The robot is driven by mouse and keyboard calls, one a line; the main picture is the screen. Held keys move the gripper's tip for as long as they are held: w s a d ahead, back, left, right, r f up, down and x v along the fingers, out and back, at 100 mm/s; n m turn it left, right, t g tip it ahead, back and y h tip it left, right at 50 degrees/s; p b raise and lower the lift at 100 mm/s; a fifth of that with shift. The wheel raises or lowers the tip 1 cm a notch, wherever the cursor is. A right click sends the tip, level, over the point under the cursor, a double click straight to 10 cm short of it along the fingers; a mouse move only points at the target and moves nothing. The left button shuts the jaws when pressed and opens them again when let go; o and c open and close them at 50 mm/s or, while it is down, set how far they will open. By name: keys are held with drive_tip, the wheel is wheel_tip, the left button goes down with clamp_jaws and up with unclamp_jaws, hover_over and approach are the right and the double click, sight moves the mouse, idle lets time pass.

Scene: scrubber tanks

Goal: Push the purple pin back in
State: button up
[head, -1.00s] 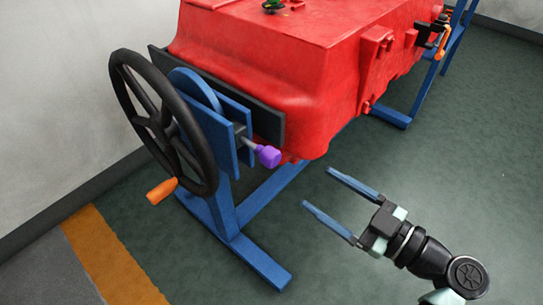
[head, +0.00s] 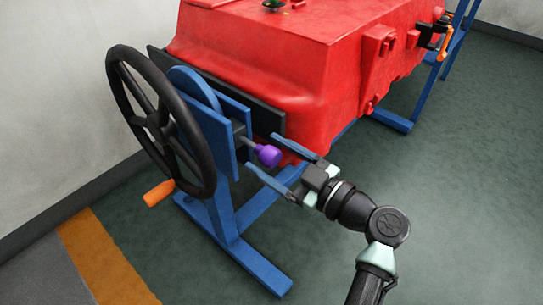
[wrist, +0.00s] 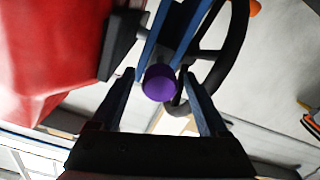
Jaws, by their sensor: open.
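The purple pin (head: 268,155) has a round purple knob on a grey shaft. The shaft sticks out of the blue bracket (head: 226,130) beside the wheel. My gripper (head: 262,150) is open, with one blue finger on each side of the knob in the head view. In the wrist view the purple knob (wrist: 160,82) shows end-on between the two fingertips (wrist: 163,78), with a gap to each finger. I cannot tell whether a finger touches the knob.
A black handwheel (head: 160,125) with an orange handle (head: 158,193) stands left of the bracket. The red tank (head: 290,80) is close behind my gripper. A blue stand (head: 240,248) runs along the floor below. The green floor (head: 450,220) to the right is clear.

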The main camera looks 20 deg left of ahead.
clamp_jaws()
idle(0.3)
idle(1.1)
